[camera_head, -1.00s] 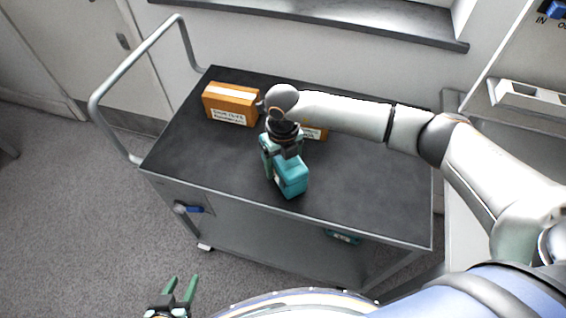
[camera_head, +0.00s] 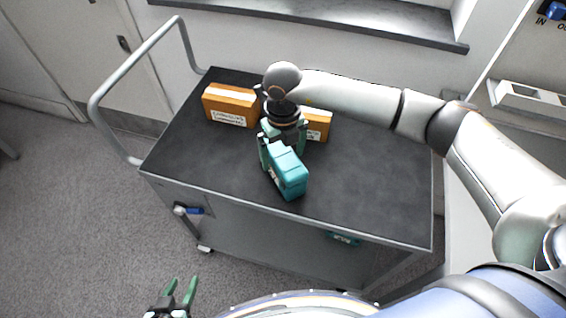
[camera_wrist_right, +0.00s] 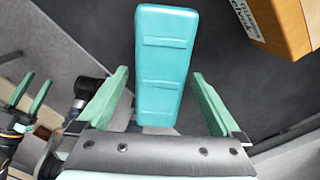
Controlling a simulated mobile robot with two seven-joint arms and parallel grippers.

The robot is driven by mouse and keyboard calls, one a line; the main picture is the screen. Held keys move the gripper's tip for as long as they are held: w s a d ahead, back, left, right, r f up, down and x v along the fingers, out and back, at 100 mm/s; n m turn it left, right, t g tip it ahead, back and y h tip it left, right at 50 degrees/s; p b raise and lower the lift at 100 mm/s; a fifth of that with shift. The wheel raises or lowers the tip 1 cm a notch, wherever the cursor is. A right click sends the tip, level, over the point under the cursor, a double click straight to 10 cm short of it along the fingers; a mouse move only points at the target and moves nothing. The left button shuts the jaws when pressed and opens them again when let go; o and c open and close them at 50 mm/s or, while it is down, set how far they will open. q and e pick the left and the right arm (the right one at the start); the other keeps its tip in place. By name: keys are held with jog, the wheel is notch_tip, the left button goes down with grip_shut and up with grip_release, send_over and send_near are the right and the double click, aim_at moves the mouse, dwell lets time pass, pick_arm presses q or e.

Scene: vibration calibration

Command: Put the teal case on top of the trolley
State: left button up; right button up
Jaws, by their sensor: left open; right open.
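The teal case (camera_head: 288,173) sits on the dark top of the trolley (camera_head: 365,190), near its front edge. In the right wrist view the case (camera_wrist_right: 166,65) lies between the spread fingers, with a gap to the right finger. My right gripper (camera_head: 283,143) is open at the back end of the case, and its fingers partly hide that end. My left gripper (camera_head: 181,292) is open and empty, low in front of the trolley above the floor.
Two orange boxes, a left one (camera_head: 231,104) and a right one (camera_head: 318,124), stand behind the case on the trolley top. Another teal object (camera_head: 343,238) shows on the lower shelf. The trolley's right half is clear. A rail handle (camera_head: 137,62) rises at the left.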

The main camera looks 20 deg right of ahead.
notch_tip(320, 180, up, 7)
dwell(0.3)
jog(key=shift+f, duration=0.1)
dwell(1.3)
